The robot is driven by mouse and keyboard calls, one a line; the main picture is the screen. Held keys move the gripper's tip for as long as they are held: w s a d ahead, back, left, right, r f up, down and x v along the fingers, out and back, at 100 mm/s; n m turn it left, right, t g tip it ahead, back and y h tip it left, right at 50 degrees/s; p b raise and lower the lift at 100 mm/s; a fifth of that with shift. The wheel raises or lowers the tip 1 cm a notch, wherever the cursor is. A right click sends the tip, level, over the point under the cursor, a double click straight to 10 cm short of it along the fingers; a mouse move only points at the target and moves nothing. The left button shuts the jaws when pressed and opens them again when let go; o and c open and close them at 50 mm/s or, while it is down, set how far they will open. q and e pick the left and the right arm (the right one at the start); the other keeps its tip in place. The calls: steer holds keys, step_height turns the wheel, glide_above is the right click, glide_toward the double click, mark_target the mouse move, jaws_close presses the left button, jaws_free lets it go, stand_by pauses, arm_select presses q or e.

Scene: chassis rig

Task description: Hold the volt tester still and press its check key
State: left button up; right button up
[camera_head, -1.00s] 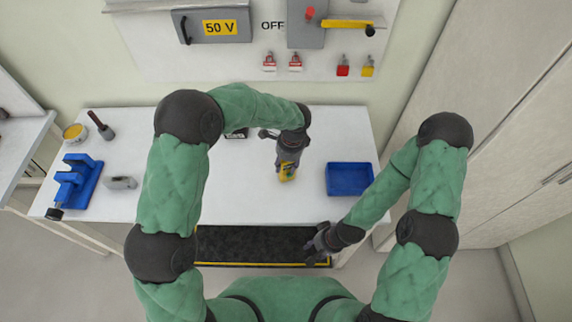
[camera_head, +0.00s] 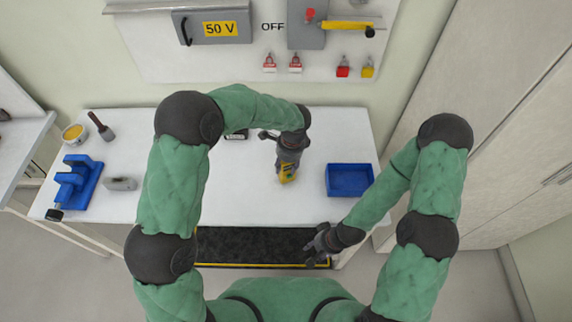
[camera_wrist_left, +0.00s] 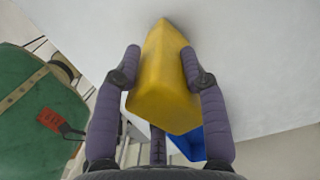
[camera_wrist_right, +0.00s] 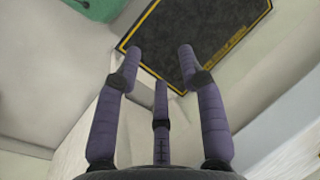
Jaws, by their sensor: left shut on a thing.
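The yellow volt tester (camera_head: 288,171) is in my left gripper (camera_head: 289,164), over the middle of the white table. In the left wrist view the tester (camera_wrist_left: 165,85) is a yellow block between the fingers of my left gripper (camera_wrist_left: 160,66), which touch its sides. Its check key cannot be made out in any view. My right gripper (camera_head: 321,244) is open and empty, low by the table's front edge, well apart from the tester. In the right wrist view its fingers (camera_wrist_right: 160,65) are spread with nothing between them.
A blue bin (camera_head: 349,179) stands on the table to the right of the tester. A blue vise (camera_head: 76,182), a grey block (camera_head: 120,184) and a round yellow-filled tin (camera_head: 75,132) are at the left. A black mat (camera_head: 250,247) lies on the floor in front.

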jaws_close()
stand_by(1.2)
